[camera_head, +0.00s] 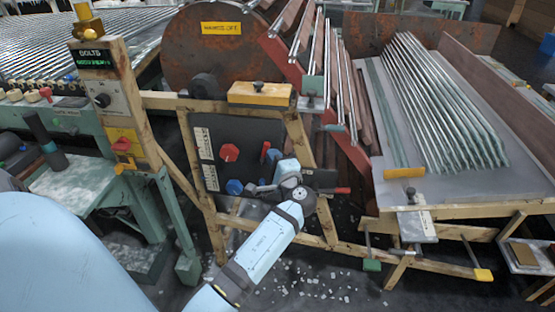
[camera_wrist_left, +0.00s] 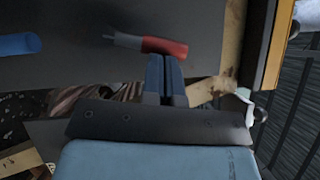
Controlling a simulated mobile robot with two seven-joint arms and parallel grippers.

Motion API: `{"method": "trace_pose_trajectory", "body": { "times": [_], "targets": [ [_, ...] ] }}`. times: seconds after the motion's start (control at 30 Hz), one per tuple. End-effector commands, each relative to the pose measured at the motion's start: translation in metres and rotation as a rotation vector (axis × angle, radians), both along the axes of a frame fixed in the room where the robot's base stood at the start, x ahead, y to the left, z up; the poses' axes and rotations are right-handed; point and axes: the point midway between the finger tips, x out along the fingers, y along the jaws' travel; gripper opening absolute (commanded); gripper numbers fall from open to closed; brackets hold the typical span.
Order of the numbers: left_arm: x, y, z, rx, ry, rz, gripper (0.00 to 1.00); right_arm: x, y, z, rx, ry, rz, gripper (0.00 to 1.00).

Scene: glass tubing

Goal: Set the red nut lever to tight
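A red hexagonal nut (camera_head: 229,153) sits on the dark panel (camera_head: 250,132), with a blue nut (camera_head: 234,187) below it. A short red lever (camera_head: 265,151) stands right of the red nut. In the left wrist view the red lever (camera_wrist_left: 165,46) lies across the fingertips, its grey stem towards the left. My left gripper (camera_wrist_left: 165,62) has its dark blue fingers close together, tips at the lever's lower side. It does not appear to enclose the lever. In the head view my left gripper (camera_head: 272,158) is beside the lever. My right gripper is not in view.
A wooden frame (camera_head: 215,235) surrounds the panel, with a yellow block (camera_head: 260,94) on top. A red handle (camera_head: 335,190) projects on the right. Racks of glass tubes (camera_head: 440,110) stand at the right. Glass bits lie on the floor below.

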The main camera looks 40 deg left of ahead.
Motion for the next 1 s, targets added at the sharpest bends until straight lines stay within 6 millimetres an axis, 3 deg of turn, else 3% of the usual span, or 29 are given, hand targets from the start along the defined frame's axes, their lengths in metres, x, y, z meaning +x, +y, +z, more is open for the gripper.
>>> {"method": "trace_pose_trajectory", "body": {
  "times": [1.0],
  "targets": [
    [-0.007, 0.012, 0.009, 0.005, 0.002, 0.002, 0.00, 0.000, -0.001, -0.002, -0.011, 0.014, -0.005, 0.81]
  ]
}}
